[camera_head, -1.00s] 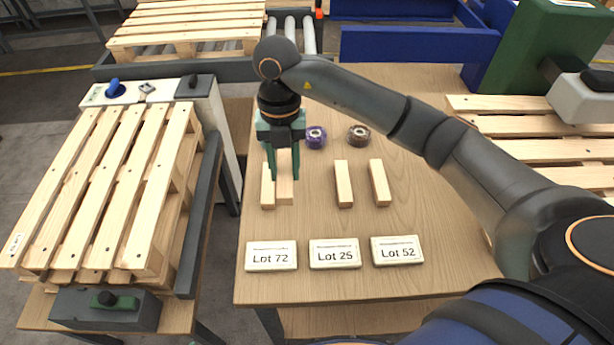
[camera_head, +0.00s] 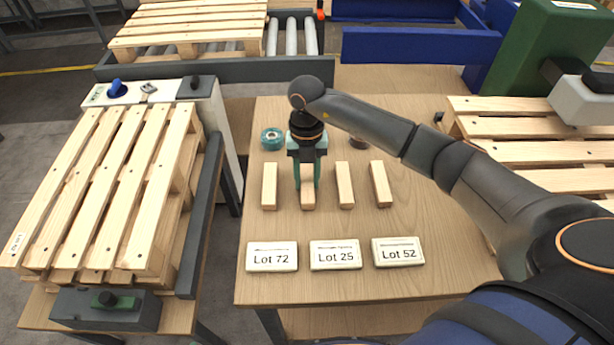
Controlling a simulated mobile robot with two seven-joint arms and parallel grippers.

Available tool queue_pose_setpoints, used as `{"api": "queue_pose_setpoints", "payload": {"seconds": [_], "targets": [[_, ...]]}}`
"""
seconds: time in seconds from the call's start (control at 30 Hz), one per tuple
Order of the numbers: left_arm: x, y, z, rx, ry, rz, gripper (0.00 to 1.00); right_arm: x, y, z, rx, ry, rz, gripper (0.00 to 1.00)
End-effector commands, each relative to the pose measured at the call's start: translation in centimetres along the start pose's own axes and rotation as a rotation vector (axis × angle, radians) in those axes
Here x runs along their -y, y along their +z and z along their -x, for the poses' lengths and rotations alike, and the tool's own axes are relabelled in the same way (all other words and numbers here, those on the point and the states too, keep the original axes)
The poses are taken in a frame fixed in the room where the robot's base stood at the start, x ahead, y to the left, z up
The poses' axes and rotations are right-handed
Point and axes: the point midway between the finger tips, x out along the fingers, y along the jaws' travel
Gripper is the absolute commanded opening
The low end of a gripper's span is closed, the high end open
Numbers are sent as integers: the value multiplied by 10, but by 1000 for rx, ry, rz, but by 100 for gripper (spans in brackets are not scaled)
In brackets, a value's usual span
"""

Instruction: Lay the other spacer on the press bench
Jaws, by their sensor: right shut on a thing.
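My right gripper (camera_head: 307,182) points down over the wooden bench (camera_head: 420,225) and is shut on a pale wooden spacer (camera_head: 308,200). The gripper hides its upper part, and I cannot tell whether it touches the bench top. Three similar wooden blocks lie in the same row: one at left (camera_head: 269,190), one just right of the gripper (camera_head: 345,187) and one farther right (camera_head: 381,187). The held spacer is apart from its neighbours. No label in view says which bench is the press bench. My left gripper is not in view.
Signs Lot 72 (camera_head: 272,257), Lot 25 (camera_head: 335,255) and Lot 52 (camera_head: 398,252) stand near the front. A teal roll (camera_head: 271,139) and a dark roll (camera_head: 358,142) lie behind. Slatted pallets flank the bench, one left (camera_head: 105,190), one right (camera_head: 540,150). A green machine (camera_head: 545,50) stands back right.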

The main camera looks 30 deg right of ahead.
Motion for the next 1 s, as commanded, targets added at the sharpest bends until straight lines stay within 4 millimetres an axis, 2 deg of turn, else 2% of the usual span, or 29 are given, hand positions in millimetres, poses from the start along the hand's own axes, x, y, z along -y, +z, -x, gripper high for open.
{"api": "queue_pose_setpoints", "payload": {"seconds": [0.17, 0.2, 0.47, 0.77, 0.87, 1.0], "targets": [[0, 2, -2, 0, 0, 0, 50, 0, 0, -3, 0, -1, -1, 0], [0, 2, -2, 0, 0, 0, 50, 0, 0, -4, 0, -1, -1, 37], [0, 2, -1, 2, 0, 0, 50, 0, 0, -3, 0, -1, -1, 66], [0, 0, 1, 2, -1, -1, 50, 0, 0, 1, 0, 0, -1, 66], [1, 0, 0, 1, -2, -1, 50, 0, 1, 11, 3, 1, -1, 66], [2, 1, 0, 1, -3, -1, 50, 0, 1, 38, 6, 1, -1, 66]]}}
